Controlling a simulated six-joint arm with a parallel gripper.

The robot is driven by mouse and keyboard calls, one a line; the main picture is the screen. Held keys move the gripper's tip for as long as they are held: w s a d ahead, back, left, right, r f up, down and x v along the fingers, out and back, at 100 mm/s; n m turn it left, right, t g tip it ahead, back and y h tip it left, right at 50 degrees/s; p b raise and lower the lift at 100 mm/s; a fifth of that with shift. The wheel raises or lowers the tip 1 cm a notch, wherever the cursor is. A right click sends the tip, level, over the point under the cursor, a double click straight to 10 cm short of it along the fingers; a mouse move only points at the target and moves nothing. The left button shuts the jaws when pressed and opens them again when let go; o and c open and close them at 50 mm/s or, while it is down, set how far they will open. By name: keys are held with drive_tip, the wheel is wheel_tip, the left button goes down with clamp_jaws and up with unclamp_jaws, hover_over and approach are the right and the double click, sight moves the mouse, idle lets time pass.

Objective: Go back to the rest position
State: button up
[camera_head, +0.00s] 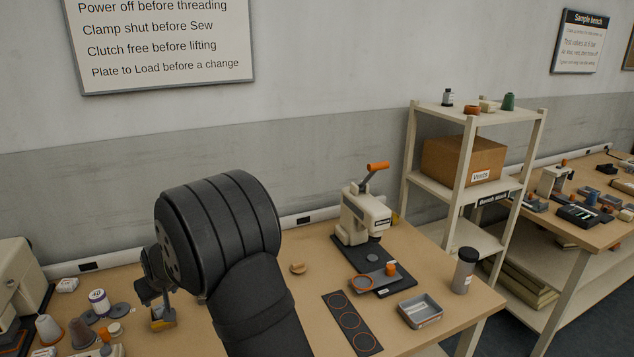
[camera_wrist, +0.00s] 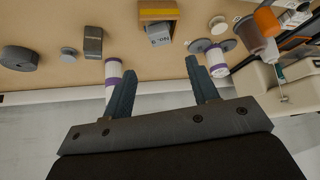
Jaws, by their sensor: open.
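My gripper (camera_wrist: 160,66) is open in the wrist view, with its two dark fingers apart and nothing between them. In the head view my gripper (camera_head: 150,292) is at the left, over the near workbench (camera_head: 240,312), partly hidden by my dark wrist. A yellow-edged box (camera_wrist: 158,13) with a grey labelled piece (camera_wrist: 158,36) lies beyond the fingertips. One white roll with purple ends (camera_wrist: 113,72) shows beside the left finger. A second white-and-purple roll (camera_wrist: 215,58) shows beside the right finger, beyond it.
Cones (camera_head: 48,329) and a cream machine (camera_head: 20,283) crowd the left. A shelf (camera_head: 470,187) stands behind right.

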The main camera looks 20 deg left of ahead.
sight(160, 307)
drive_tip(key=x, duration=1)
drive_tip(key=shift+d, duration=0.15)
drive_tip(key=shift+r, duration=0.15)
